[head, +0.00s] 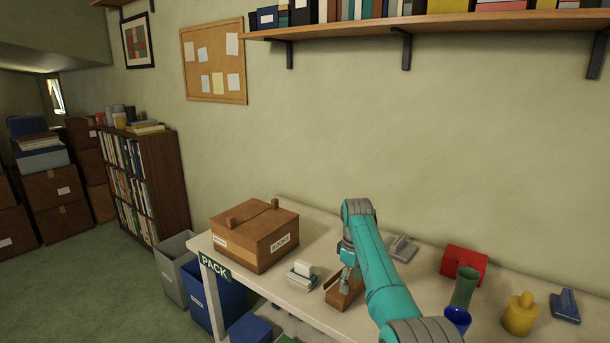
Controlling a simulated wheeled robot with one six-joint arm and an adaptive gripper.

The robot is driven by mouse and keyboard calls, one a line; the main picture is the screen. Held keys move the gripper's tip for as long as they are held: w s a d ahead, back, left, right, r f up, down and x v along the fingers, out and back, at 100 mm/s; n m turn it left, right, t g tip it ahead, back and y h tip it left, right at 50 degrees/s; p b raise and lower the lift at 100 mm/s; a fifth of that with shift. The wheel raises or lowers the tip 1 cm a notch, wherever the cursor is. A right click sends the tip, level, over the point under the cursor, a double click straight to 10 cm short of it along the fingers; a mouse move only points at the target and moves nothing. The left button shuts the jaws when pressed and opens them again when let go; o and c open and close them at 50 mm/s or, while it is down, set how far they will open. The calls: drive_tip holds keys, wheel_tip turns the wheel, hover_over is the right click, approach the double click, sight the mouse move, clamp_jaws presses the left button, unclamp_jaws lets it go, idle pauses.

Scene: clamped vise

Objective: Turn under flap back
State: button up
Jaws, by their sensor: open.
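A brown cardboard box (254,240) with white labels stands at the left end of the white table. Its top looks mostly closed, with a raised brown piece along the near left and a dark gap beside it. A small brown block-like or box-like object (343,298) lies right of it, with a thin upright piece at its left. My gripper (346,284) is open and points down at this small object. Whether the fingers touch it, or what is between them, is too small to tell. The underside of any flap is hidden.
A white stack (303,277) sits between box and gripper. Bins (216,298) stand beneath the table's left end.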

drive_tip(key=shift+r, duration=3.95)
